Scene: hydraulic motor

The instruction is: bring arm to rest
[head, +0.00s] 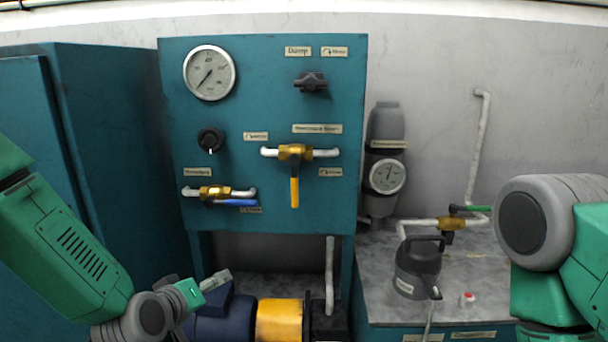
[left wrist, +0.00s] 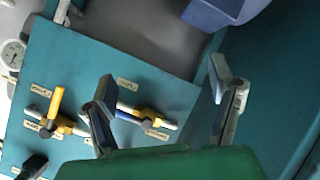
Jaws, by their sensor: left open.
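My left arm enters the head view from the lower left. Its gripper (head: 213,290) is low, in front of the lower edge of the teal panel (head: 225,130) and above the blue and yellow motor (head: 279,320). In the left wrist view the two fingers of the left gripper (left wrist: 160,88) stand wide apart with nothing held between them. The panel, tilted in that view, lies beyond the fingers, with the blue-handled valve (left wrist: 135,117) partly behind the left finger. My right arm shows at the right edge of the head view; its gripper is out of view.
A teal cabinet (head: 110,150) stands left of the panel. The yellow-handled valve (head: 295,175) and blue-handled valve (head: 220,195) project from the panel. A grey counter (head: 380,300) at right bears a dark jug (head: 418,265) and a red-and-white cap (head: 467,299).

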